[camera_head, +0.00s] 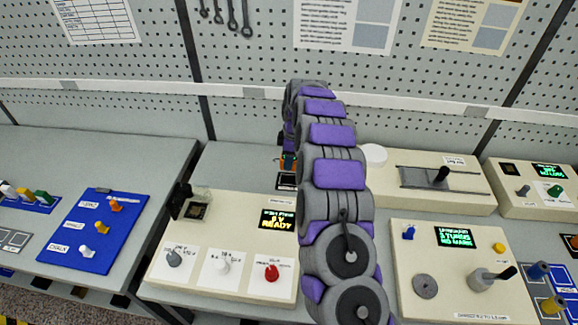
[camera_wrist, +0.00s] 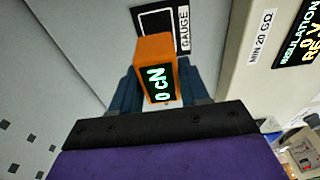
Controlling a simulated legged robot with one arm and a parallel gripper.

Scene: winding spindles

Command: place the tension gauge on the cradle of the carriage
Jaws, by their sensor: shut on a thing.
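The tension gauge (camera_wrist: 155,62) is an orange block with a lit display reading 0 cN. In the wrist view it sits between the blue fingers of my gripper (camera_wrist: 158,85), which is shut on it. The gauge is over or just beside a black, white-edged square marked GAUGE (camera_wrist: 166,22); I cannot tell whether it touches the bench. In the head view my arm hides most of the gripper; a bit of orange shows left of the arm. The carriage may be the slotted part with a black knob (camera_head: 441,176) on the cream unit at back right; I cannot make out its cradle.
A cream panel (camera_head: 232,250) with knobs and a READY display stands left of my arm. Another cream panel (camera_head: 455,290) with a display and crank stands right. A blue board (camera_head: 88,240) with coloured knobs lies far left. A pegboard wall (camera_head: 240,50) stands behind.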

